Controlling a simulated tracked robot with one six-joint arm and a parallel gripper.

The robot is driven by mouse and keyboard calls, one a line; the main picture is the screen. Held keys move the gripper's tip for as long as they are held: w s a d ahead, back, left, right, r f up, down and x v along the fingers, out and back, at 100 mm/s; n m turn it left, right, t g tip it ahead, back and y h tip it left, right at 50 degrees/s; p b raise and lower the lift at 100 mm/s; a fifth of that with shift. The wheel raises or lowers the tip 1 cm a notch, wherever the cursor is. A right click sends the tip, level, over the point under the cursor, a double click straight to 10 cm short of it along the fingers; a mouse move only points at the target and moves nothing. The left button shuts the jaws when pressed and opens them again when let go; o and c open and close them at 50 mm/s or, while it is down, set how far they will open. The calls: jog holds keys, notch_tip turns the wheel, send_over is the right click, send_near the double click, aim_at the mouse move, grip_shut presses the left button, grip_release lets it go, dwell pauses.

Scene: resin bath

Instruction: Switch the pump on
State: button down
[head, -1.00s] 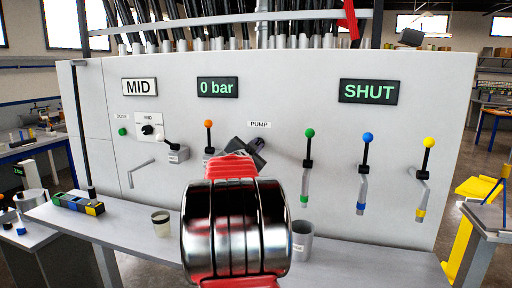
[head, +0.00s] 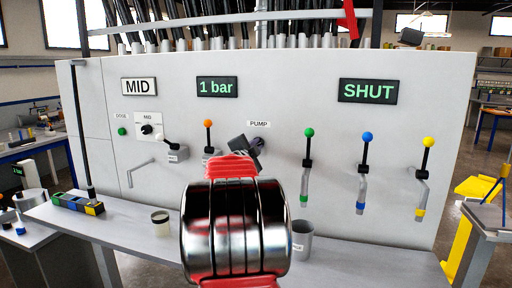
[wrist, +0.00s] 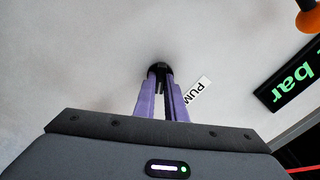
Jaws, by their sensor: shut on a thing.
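The pump switch is a small black knob (wrist: 160,67) on the white panel, by the "PUMP" label (head: 258,124). The label also shows in part in the wrist view (wrist: 197,92). My gripper (head: 257,144) is at the panel just below the label. In the wrist view, the purple fingers of my gripper (wrist: 161,78) are shut on the black knob from both sides. In the head view my gripper and arm hide most of the knob. The pressure display (head: 217,88) reads "1 bar".
An orange-tipped lever (head: 208,125) stands close left of my gripper. Green (head: 309,134), blue (head: 367,138) and yellow (head: 428,143) levers stand to the right. A "SHUT" display (head: 368,91) and a "MID" display (head: 139,87) are above. Cups stand on the shelf (head: 130,236).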

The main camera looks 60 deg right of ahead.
jog(key=shift+f, duration=0.2)
jog(key=c, duration=1.8)
grip_release()
jog(key=shift+r, duration=0.1)
jog(key=shift+a, duration=0.1)
jog(key=a, duration=0.4)
jog(key=s+a, duration=0.1)
jog(key=a, duration=0.4)
jog(key=s+a, duration=0.1)
jog(key=a, duration=0.3)
jog(key=shift+s+a, duration=0.15)
jog(key=shift+a, duration=0.05)
